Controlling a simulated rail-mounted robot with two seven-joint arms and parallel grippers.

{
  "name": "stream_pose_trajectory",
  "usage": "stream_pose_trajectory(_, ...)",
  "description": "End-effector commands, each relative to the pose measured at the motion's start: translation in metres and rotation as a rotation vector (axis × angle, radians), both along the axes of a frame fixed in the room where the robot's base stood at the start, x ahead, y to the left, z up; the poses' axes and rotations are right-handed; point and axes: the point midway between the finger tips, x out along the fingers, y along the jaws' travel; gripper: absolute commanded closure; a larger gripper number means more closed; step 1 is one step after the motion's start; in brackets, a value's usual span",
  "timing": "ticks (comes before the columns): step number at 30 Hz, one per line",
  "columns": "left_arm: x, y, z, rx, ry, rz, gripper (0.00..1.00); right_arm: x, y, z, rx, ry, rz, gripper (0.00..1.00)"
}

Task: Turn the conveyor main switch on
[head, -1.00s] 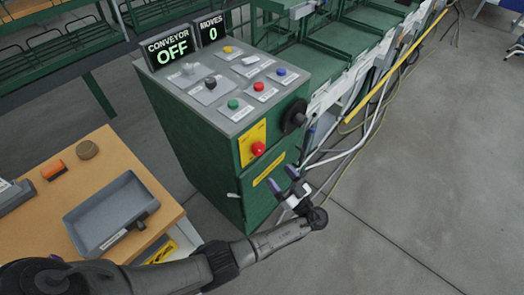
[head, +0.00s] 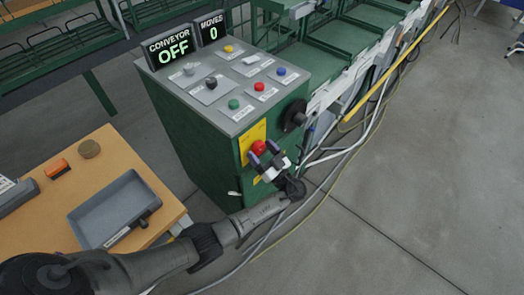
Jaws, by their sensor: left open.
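The green control cabinet (head: 190,140) stands at the centre with a grey sloped top panel. A black round knob (head: 295,114) sits on its right-hand face; I take it for the main switch, but cannot read a label. A red mushroom button (head: 258,147) on a yellow plate is below and left of it. The conveyor display (head: 172,48) reads OFF. My left gripper (head: 264,153) is open and empty, its fingertips just in front of the red button and below the black knob; I cannot tell whether they touch the button. My right gripper is out of view.
The top panel carries several coloured buttons and knobs, including a black selector (head: 211,83). A MOVES display (head: 211,27) reads 0. A wooden table (head: 160,187) with a grey tray (head: 83,223) stands at left. Cables run at right; the floor (head: 420,180) there is clear.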

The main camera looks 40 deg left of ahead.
Motion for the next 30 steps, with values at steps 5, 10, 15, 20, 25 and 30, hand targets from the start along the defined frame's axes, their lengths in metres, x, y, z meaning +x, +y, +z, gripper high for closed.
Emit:
stream_pose_trajectory(5,0.0001,-0.0001,0.0,0.0,0.0,0.0,0.32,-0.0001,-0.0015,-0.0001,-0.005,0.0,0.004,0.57)
stream_pose_trajectory(10,0.0001,-0.0002,0.0,0.0,0.0,0.0,0.48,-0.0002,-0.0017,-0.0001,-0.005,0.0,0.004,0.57)
stream_pose_trajectory(15,0.0001,-0.0003,0.0,0.0,0.0,0.0,0.64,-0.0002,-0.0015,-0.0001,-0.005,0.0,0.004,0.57)
stream_pose_trajectory(20,0.0001,-0.0003,0.0,0.0,0.001,-0.001,0.73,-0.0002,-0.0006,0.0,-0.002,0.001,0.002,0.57)
stream_pose_trajectory(25,-0.0002,-0.0003,0.0002,0.001,0.026,-0.001,0.73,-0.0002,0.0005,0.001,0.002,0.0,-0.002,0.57)
stream_pose_trajectory(30,-0.0007,-0.0003,0.0015,0.003,0.107,-0.003,0.73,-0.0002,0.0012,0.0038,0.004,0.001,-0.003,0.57)
